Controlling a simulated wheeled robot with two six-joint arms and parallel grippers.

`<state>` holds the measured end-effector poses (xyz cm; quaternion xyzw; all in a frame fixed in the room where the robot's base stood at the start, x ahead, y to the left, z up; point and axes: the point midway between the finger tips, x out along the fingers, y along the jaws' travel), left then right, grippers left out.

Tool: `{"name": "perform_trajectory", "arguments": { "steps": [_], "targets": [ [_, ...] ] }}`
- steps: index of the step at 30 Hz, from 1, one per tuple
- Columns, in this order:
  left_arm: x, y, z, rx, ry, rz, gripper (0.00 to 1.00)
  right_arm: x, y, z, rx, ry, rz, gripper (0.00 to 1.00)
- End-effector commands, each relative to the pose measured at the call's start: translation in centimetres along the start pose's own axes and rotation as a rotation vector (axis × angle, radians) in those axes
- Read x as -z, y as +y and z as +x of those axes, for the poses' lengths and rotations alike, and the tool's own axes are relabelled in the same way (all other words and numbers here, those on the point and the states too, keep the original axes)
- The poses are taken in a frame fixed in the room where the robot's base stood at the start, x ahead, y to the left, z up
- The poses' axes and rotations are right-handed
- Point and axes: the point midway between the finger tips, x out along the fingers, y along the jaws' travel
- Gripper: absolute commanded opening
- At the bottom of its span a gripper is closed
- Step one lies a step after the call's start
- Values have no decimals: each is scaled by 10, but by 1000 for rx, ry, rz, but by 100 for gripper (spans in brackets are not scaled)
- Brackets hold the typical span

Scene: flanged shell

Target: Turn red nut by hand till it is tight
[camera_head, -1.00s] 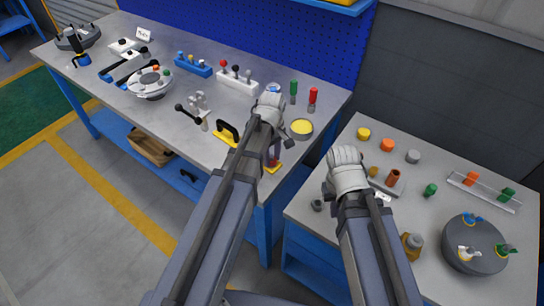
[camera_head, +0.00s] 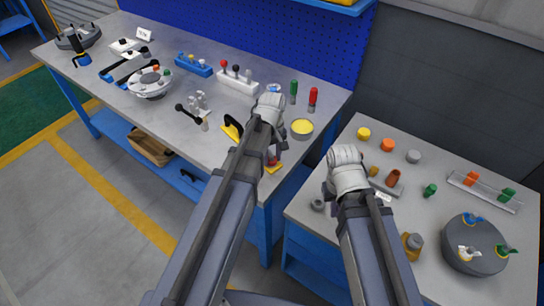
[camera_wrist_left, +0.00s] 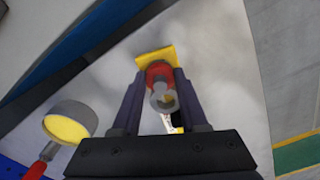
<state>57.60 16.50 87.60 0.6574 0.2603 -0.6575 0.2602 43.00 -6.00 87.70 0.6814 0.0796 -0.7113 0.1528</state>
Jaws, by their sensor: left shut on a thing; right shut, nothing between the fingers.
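The red nut (camera_wrist_left: 158,73) sits between the two fingers of my left gripper (camera_wrist_left: 158,88) in the left wrist view, around a grey stud with a hollow end (camera_wrist_left: 163,98). A yellow plate (camera_wrist_left: 154,57) lies behind it. In the head view my left gripper (camera_head: 277,150) is at the right front of the long bench, and the red nut (camera_head: 272,161) shows partly beside my arm, above the yellow plate (camera_head: 273,169). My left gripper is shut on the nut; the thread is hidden. My right gripper (camera_head: 328,187) is shut and empty above the side table's left edge.
A round grey pot with a yellow top (camera_head: 301,128) stands close right of my left gripper. A black handle on a yellow base (camera_head: 231,128) is just left of it. The side table (camera_head: 340,235) carries several coloured caps and a dark round fixture (camera_head: 474,250).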

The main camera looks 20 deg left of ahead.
Motion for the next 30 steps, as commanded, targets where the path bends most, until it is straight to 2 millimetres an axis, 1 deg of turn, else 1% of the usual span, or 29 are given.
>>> {"name": "perform_trajectory", "arguments": {
  "steps": [17,18,25,30],
  "targets": [
    [0,0,0,0,0,-1,0,0,0,0,0,0,0,0],
    [0,0,0,0,0,-1,47,0,0,0,0,0,0,0],
    [0,0,0,0,0,-1,73,0,0,0,0,0,0,0],
    [0,0,0,0,0,0,74,0,0,0,0,0,0,0]
  ]
}}
